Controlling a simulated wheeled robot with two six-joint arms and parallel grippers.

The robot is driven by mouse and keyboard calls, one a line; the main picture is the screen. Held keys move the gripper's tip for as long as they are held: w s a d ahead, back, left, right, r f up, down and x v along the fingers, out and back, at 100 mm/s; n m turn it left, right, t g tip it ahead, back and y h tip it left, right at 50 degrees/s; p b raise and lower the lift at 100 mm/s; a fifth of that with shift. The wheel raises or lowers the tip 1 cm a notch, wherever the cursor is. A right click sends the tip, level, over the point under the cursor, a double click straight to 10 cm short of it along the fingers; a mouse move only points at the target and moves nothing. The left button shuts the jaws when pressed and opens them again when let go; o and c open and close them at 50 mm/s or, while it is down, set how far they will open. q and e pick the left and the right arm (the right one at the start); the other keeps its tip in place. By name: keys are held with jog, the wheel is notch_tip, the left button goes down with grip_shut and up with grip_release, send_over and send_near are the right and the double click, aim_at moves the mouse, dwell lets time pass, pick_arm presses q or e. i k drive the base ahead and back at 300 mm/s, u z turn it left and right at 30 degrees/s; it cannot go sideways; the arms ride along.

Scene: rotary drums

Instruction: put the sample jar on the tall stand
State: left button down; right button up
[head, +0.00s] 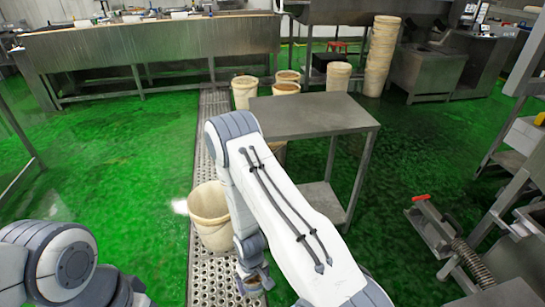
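I cannot make out the sample jar for certain. A steel stand (310,108) with a flat grey top and a lower shelf is in the middle of the head view, beyond my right arm; it may be the tall stand. My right arm bends high in front of it, and its wrist hangs down at the lower middle. My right gripper (254,284) is small and partly hidden there, with a brownish patch by it that I cannot identify. My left arm shows at the lower left, but its gripper is out of view.
A cream bucket (211,212) stands on the floor grating left of my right arm. Several more buckets (245,90) stand behind the stand. A steel frame with a spring (470,262) is at the lower right. Green floor (130,150) is clear at left.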

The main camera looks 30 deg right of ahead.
aim_at(311, 112)
jog(key=z, duration=0.45)
jog(key=i, duration=1.4)
jog(key=z, duration=0.45)
